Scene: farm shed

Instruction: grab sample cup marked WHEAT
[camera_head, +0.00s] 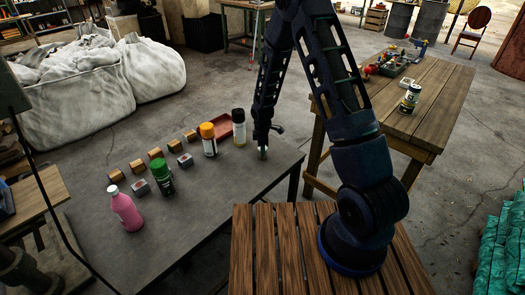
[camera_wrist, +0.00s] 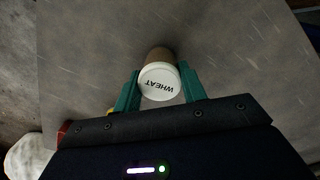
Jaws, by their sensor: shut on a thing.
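The sample cup (camera_wrist: 160,82) marked WHEAT has a white lid with dark lettering, upside down in the wrist view, and a brown body. It stands between the two green fingers of my gripper (camera_wrist: 160,88), which are shut on it. In the head view my gripper (camera_head: 263,152) points down at the right part of the grey table (camera_head: 215,190). There the cup is mostly hidden by the gripper, and I cannot tell whether it touches the table.
Left of my gripper stand a black-capped bottle (camera_head: 239,128), an orange-capped bottle (camera_head: 208,140), a green bottle (camera_head: 160,177) and a pink bottle (camera_head: 126,208). A red tray (camera_head: 222,122) and several small blocks lie behind. The table's right side is clear.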

